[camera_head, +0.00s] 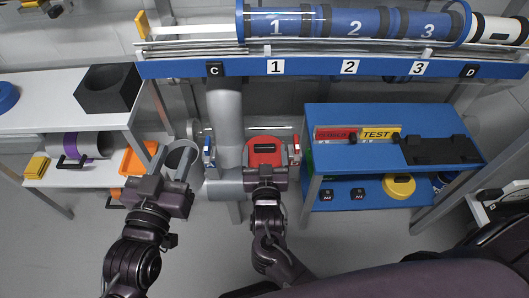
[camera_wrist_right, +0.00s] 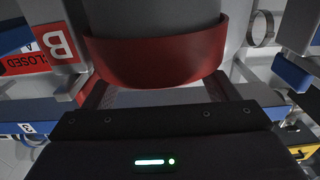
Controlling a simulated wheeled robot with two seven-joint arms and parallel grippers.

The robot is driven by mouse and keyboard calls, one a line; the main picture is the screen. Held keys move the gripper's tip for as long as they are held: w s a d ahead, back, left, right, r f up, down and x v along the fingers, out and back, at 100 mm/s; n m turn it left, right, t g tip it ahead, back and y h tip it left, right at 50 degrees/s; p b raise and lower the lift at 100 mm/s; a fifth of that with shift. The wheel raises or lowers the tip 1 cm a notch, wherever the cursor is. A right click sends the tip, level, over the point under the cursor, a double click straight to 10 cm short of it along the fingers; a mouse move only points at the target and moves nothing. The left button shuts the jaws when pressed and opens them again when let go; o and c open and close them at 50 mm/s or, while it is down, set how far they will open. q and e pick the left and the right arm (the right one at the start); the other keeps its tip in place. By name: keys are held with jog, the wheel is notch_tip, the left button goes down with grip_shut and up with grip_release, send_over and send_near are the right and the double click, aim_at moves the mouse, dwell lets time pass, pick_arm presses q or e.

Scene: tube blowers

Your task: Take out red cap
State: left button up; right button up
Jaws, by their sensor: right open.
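The red cap (camera_head: 265,148) is at the lower centre of the head view, beside a grey vertical pipe. In the right wrist view the red cap (camera_wrist_right: 155,57) is a large curved red band around a grey body. My right gripper (camera_head: 266,168) is right at the near side of the cap. Its fingers in the wrist view (camera_wrist_right: 158,92) stand apart near the band's lower edge; contact cannot be told. My left gripper (camera_head: 173,160) is to the left, fingers apart and empty, in front of a grey cylindrical container.
The container (camera_head: 180,158) stands between a left shelf (camera_head: 75,123) and the pipe (camera_head: 226,125). A blue cabinet (camera_head: 372,183) stands close on the right. A blue rail (camera_head: 310,69) with numbered blue tubes (camera_head: 345,22) runs above. The floor in front shows some free room.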

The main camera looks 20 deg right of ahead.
jog(key=c, duration=1.1)
jog(key=shift+r, duration=0.1)
